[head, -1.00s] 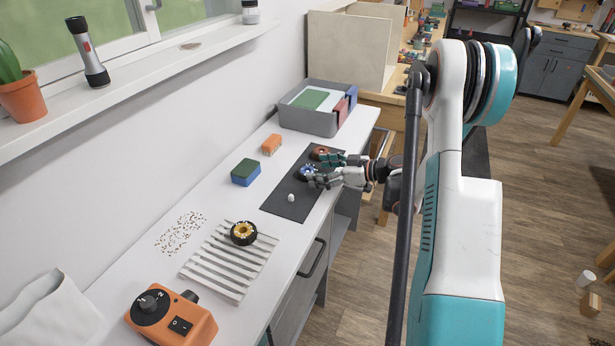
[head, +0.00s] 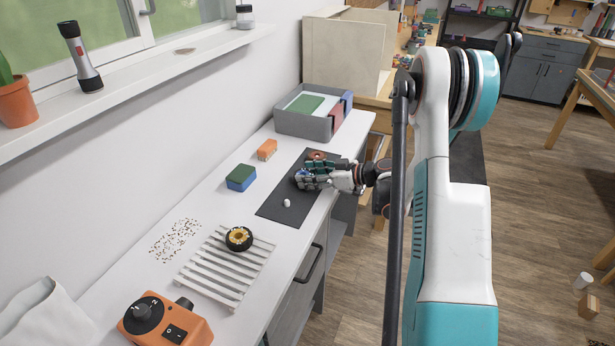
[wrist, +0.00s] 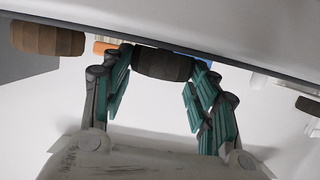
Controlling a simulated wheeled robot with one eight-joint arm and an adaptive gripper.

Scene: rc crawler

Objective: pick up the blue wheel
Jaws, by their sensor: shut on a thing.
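The blue wheel's dark tyre (wrist: 163,64) sits between the two teal-padded fingertips of my gripper in the wrist view. My gripper (head: 312,178) is shut on it at the dark mat (head: 285,212). In the head view the fingers cover most of the blue wheel, with only a little blue visible. I cannot tell whether the wheel is touching the mat or slightly lifted. A wheel with an orange-brown hub (head: 316,155) lies just behind my gripper; its brown tyre (wrist: 47,38) shows at the left of the wrist view.
A small white object (head: 287,203) lies on the mat. A blue-green block (head: 241,178), an orange block (head: 267,149) and a grey bin (head: 307,125) stand farther along the bench. A yellow-hubbed wheel (head: 239,239) rests on a slatted white rack (head: 215,275).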

